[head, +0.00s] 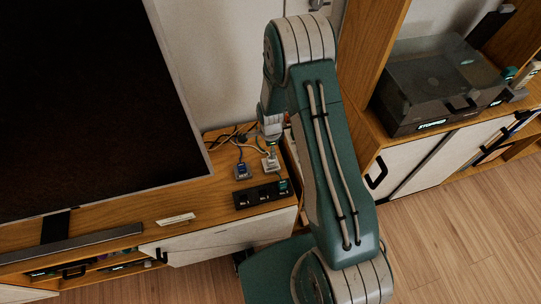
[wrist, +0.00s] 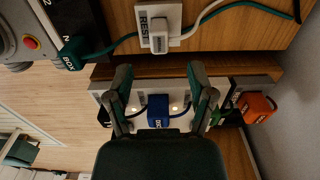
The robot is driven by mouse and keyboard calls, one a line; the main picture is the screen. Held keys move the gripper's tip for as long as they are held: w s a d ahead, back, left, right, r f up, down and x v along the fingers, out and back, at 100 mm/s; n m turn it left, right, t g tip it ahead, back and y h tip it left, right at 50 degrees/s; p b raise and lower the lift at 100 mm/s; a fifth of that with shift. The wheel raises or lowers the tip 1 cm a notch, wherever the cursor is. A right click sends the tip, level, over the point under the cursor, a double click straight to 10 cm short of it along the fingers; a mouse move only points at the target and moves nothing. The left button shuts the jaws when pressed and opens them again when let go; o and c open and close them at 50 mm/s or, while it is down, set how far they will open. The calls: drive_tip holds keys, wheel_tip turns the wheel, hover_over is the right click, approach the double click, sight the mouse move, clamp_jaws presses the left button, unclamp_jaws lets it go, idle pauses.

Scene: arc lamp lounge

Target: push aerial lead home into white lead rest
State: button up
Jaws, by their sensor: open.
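The white lead rest (wrist: 147,8), marked REST, is at the top of the wrist view. It also shows on the cabinet top in the head view (head: 270,164). A pale plug (wrist: 159,40) with a pale lead sits at the rest; it seems to be the aerial lead, but no label names it. I cannot tell how deep it sits. My gripper (wrist: 161,82) is open and apart from the rest, with its fingers below it in the wrist view. A blue plug (wrist: 158,111) shows between the fingers, farther off, in a pale strip with small lights.
A green plug (wrist: 73,52) is at a black socket box (head: 257,197) near the cabinet's front edge. A blue-grey block (head: 241,171) stands left of the rest. An orange plug (wrist: 258,107) is at the right. A large television (head: 90,100) fills the left.

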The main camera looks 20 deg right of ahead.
drive_tip(key=shift+r, duration=1.95)
drive_tip(key=s+r+n+t, duration=0.1)
drive_tip(key=s+r+n, duration=0.25)
drive_tip(key=r, duration=0.95)
drive_tip(key=s+r+n+t, duration=0.25)
drive_tip(key=r+n, duration=0.25)
drive_tip(key=r, duration=0.7)
drive_tip(key=s+r+n+t, duration=0.2)
drive_tip(key=s+r+n, duration=0.7)
drive_tip(key=s, duration=0.8)
wheel_tip(320, 180, up, 3)
